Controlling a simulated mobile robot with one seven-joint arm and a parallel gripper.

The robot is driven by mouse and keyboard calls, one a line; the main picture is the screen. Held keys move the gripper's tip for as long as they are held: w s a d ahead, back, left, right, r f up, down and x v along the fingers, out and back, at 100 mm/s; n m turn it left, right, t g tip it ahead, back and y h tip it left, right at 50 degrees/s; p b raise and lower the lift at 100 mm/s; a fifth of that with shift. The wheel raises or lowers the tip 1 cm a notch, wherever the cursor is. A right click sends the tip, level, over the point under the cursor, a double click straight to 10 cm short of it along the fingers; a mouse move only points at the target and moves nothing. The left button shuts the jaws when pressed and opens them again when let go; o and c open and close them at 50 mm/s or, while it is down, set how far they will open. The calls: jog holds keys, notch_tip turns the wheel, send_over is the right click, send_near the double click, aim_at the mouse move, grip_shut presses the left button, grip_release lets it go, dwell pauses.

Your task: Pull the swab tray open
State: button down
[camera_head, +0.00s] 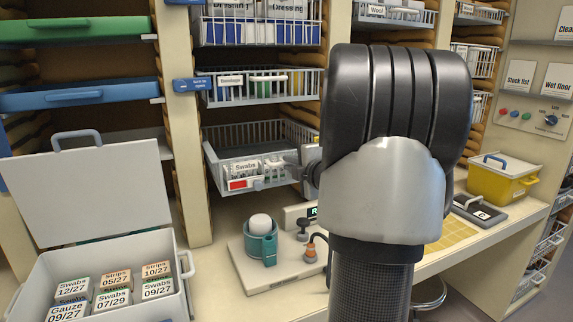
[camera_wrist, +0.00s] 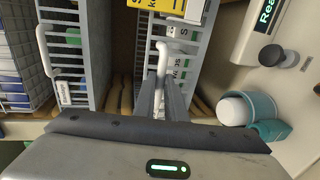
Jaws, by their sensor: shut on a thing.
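The swab tray (camera_head: 222,152) is a grey wire basket in the middle column of the shelving, with "Swabs" packs and a red-marked label at its front. It sticks out from the shelf, and its inside shows from above. My gripper (camera_wrist: 163,84) is shut on the tray's pale handle (camera_wrist: 163,55) in the wrist view. In the head view my dark wrist and forearm cover the right of the tray, and the grip itself is hard to make out. Part of the tray's front shows in the wrist view beside the handle.
The bandage basket (camera_head: 262,88) hangs just above. On the counter below are a teal cup (camera_head: 261,243) and a scale-like display (camera_head: 298,214). An open lidded box (camera_head: 100,262) of swabs and strips stands front left. A yellow bin (camera_head: 500,183) is at right.

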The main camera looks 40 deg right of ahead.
jog(key=f+b+v, duration=0.1)
jog(key=f+v, duration=0.1)
jog(key=v, duration=1.1)
jog(key=shift+s+f, duration=0.35)
jog(key=shift+s, duration=0.1)
jog(key=shift+a, duration=0.15)
jog(key=c, duration=1.8)
grip_release()
